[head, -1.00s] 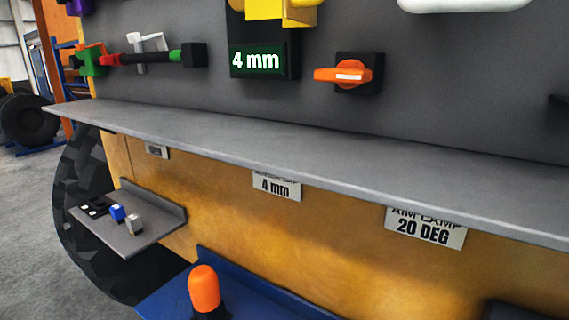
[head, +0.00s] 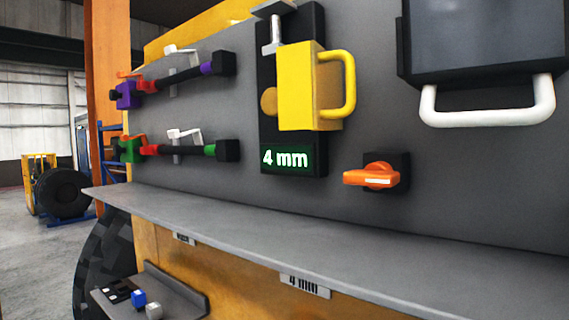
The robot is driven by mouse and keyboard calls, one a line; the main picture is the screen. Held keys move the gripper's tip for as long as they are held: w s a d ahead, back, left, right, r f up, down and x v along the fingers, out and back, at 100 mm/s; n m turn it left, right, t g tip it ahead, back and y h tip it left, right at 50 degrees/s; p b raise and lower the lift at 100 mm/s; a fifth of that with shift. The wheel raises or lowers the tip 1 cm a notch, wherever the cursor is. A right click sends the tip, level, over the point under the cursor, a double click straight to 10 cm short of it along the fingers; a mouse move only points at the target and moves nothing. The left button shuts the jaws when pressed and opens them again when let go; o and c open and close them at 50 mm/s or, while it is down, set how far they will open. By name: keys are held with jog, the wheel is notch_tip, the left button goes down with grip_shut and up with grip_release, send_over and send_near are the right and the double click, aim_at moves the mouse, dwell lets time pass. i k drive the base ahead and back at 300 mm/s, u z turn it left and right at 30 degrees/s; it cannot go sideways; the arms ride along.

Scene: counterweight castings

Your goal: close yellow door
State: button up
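A yellow block with a yellow loop handle (head: 318,90) is mounted on a black upright plate (head: 290,20) on the grey panel, above a green-lit "4 mm" display (head: 286,157). A round yellow knob (head: 269,101) shows at its left side. I cannot tell whether this block is the yellow door, and no other clear door in yellow shows. My gripper is not in view, and nothing is seen touching the block.
A grey shelf (head: 300,245) juts out below the panel. An orange rotary switch (head: 375,177) and a dark box with a white handle (head: 490,110) are to the right. Purple-ended (head: 190,79) and green-ended (head: 190,150) black bars are left. Open floor (head: 40,270) lies at far left.

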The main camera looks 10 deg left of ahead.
aim_at(328, 91)
jog(key=z, duration=0.7)
jog(key=k, duration=1.05)
jog(key=u, duration=0.9)
jog(key=i, duration=1)
jog(key=z, duration=0.05)
